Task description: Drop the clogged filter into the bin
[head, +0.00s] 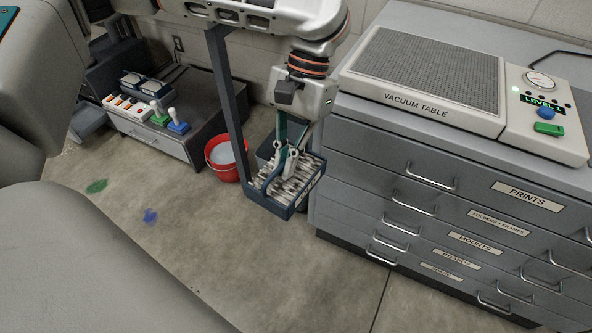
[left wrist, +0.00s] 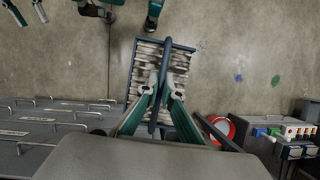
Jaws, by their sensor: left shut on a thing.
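The clogged filter (head: 286,208) is a blue-framed tray of dirty grey-white pleats with a white label on its front. In the left wrist view, the filter (left wrist: 139,64) hangs below the fingers with its dark handle between them. My left gripper (head: 286,160) is shut on that handle and holds the filter beside the drawer cabinet. A dark grey container, perhaps the bin (head: 265,149), shows partly behind the filter; the rest is hidden. My right gripper (left wrist: 26,12) shows at the top left of the left wrist view, its fingers apart.
A red bucket (head: 219,160) stands on the floor left of the filter. The grey drawer cabinet (head: 390,165) with a vacuum table (head: 425,70) is close on the right. A low cabinet (head: 155,140) stands at the back left. The floor in front is clear except green and blue spots.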

